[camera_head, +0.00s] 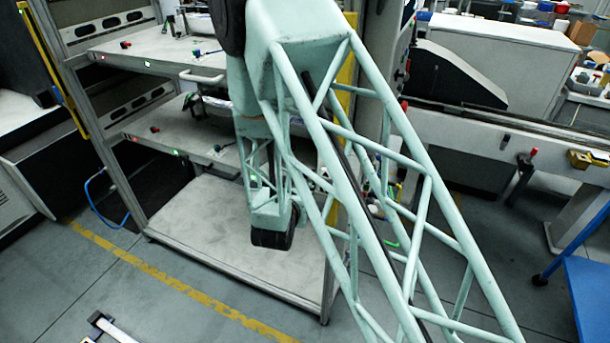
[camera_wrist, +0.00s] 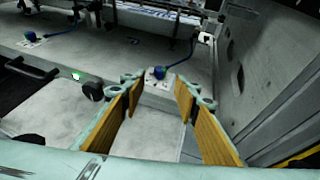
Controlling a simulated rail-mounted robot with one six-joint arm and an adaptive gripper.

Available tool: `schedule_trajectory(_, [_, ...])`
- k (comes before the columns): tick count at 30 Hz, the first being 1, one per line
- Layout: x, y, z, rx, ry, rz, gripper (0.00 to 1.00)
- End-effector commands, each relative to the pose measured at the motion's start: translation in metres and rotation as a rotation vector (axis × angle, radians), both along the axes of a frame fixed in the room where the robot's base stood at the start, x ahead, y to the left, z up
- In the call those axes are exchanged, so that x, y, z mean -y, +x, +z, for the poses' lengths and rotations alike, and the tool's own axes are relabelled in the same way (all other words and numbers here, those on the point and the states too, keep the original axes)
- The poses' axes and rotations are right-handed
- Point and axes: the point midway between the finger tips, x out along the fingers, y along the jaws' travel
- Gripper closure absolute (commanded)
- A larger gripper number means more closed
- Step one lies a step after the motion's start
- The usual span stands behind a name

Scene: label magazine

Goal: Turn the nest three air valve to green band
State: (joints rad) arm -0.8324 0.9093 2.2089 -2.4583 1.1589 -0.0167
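In the wrist view, a blue valve knob (camera_wrist: 158,73) sits on a small pale block at the shelf's front. My gripper (camera_wrist: 160,92) is open, its two yellow-padded fingers apart. The knob shows in the gap between the fingertips, beyond them and apart from both pads. A second blue knob (camera_wrist: 30,37) sits on a plate farther back on the left. I cannot read a nest number or make out a green band on either. In the head view my lattice arm hides the gripper.
A grey upright panel (camera_wrist: 275,75) stands close on the right in the wrist view. A black knob (camera_wrist: 92,90) and a green light are at the shelf edge on the left. In the head view, a blue trolley (camera_head: 590,285) stands at the right; the floor in front is mostly open.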

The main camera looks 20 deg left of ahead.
Motion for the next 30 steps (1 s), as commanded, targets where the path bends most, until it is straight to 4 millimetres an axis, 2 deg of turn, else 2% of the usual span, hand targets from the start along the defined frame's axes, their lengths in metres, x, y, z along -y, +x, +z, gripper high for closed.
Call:
schedule_trajectory(18, [-0.012,0.074,-0.031,0.002,0.001,0.0,0.71])
schedule_trajectory(24, [-0.014,0.089,-0.037,0.001,0.001,0.0,0.71])
schedule_trajectory(30, [-0.015,0.095,-0.04,0.0,0.0,0.0,0.71])
